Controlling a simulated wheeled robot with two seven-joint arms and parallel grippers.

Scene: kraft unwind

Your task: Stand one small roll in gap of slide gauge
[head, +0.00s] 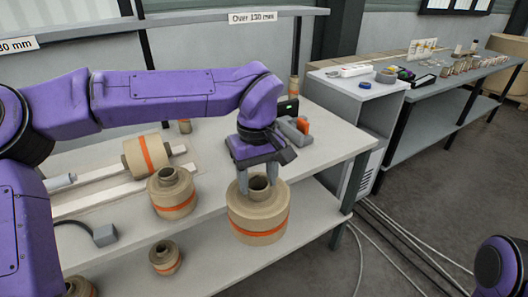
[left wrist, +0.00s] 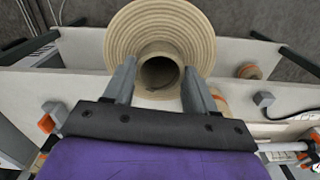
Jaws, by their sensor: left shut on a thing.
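My left gripper (head: 258,185) points down and is shut on the raised core of a large kraft roll (head: 257,220) with an orange band. In the left wrist view its fingers (left wrist: 160,82) flank the core of the large roll (left wrist: 180,28). The roll is upright and overlaps the table's front edge; I cannot tell its height. A smaller roll (head: 173,195) stands on the table to the left. A small roll (head: 165,258) is on the lower shelf. A grey block with an orange part (head: 301,127) may be the slide gauge; its gap is not clear. My right gripper is out of view.
A banded roll (head: 146,154) lies on pale rails at the table's left. A grey box with a cable (head: 105,235) is near the front left. A grey cabinet (head: 357,105) stands beyond the table's right end. Cables (head: 400,250) cross the floor. The table (head: 330,155) is clear at right.

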